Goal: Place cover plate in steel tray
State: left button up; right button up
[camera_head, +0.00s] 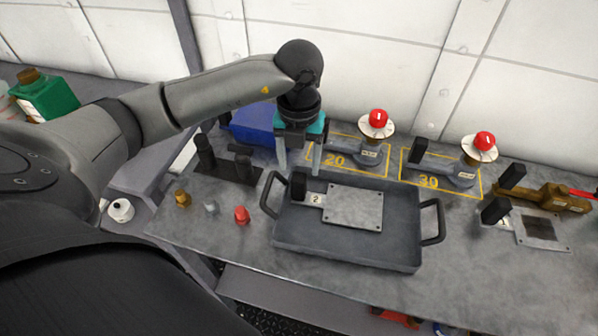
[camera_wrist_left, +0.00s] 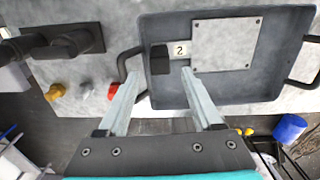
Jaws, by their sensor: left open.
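The cover plate (camera_head: 354,206), a flat grey plate with a "2" tag and a black block handle at its left end, lies inside the dark steel tray (camera_head: 345,256). The plate also shows in the left wrist view (camera_wrist_left: 226,46), lying flat on the floor of the tray (camera_wrist_left: 262,88). My left gripper (camera_head: 299,171) is open and empty above the tray's back left part, close to the black handle. In the left wrist view its two fingers (camera_wrist_left: 161,75) are spread apart, with the handle beyond them. My right gripper is in neither view.
Two red-knobbed valves (camera_head: 377,122) (camera_head: 483,145) stand in yellow outlines behind the tray. Another plate (camera_head: 540,229) with a dark square lies at the right. Yellow, grey and red (camera_head: 242,215) small parts sit left of the tray. A blue bin (camera_head: 252,124) is behind.

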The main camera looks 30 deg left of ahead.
pick_arm(q)
notch_tip(320, 180, up, 7)
